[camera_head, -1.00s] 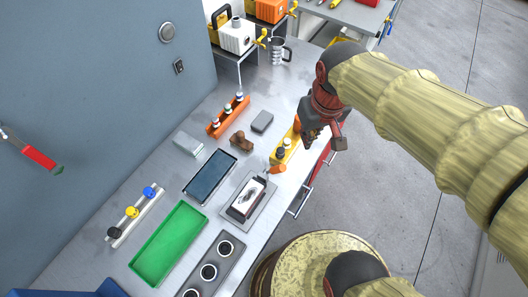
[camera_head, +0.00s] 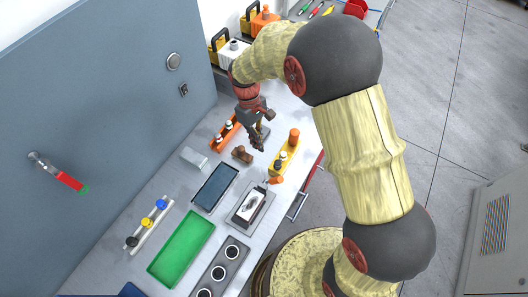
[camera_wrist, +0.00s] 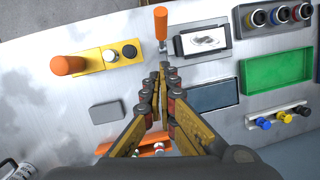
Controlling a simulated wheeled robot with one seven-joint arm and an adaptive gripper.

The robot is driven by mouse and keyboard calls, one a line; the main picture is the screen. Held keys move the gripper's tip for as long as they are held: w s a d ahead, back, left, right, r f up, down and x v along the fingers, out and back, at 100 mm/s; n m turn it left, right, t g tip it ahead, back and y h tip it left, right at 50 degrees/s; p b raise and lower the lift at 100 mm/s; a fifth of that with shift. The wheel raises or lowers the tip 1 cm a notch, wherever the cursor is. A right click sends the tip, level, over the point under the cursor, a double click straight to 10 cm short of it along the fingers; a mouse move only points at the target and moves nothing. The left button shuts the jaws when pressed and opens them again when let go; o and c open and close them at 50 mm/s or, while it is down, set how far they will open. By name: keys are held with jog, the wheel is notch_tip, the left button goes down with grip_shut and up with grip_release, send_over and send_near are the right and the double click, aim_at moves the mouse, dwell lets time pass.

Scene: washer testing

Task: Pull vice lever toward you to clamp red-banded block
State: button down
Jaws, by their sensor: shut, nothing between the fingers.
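A yellow box (camera_head: 285,160) carries a thick upright orange handle (camera_head: 294,137) and buttons; in the wrist view the handle (camera_wrist: 68,65) stands left of my fingers. A second orange handle (camera_wrist: 160,22) on a thin stem stands beyond my fingertips, beside a screen device (camera_wrist: 203,40). I cannot tell which part is the vice lever. No red-banded block can be made out.
A dark blue tray (camera_head: 231,172), green tray (camera_head: 157,268) and grey flat block (camera_wrist: 106,112) lie on the bench. An orange rack (camera_head: 213,146) is near the wall. A red wall lever (camera_head: 70,181) is far left. Bare bench (camera_wrist: 35,90) shows left of the yellow box.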

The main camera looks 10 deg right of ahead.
send_near(273, 181)
jog(key=w+a+f, duration=0.2)
jog(key=w+f, duration=0.2)
jog(key=shift+s+d+f+p, duration=0.35)
jog(key=shift+s+d+f, duration=0.7)
jog(key=shift+s+f, duration=0.3)
jog(key=shift+s+d+y, duration=0.25)
jog(key=shift+d+y, duration=0.05)
jog(key=shift+s+d+f+t, duration=0.1)
jog(key=shift+d+t, duration=0.1)
jog(key=shift+t, duration=0.1)
jog(key=shift+y, duration=0.3)
jog(key=shift+s+d+f+b, duration=0.45)
jog(key=shift+s+d, duration=0.25)
jog(key=shift+d, duration=0.2)
jog(key=shift+s+d+f+b, duration=0.35)
jog(key=shift+s+d+f, duration=0.1)
jog(key=shift+s+d, duration=0.35)
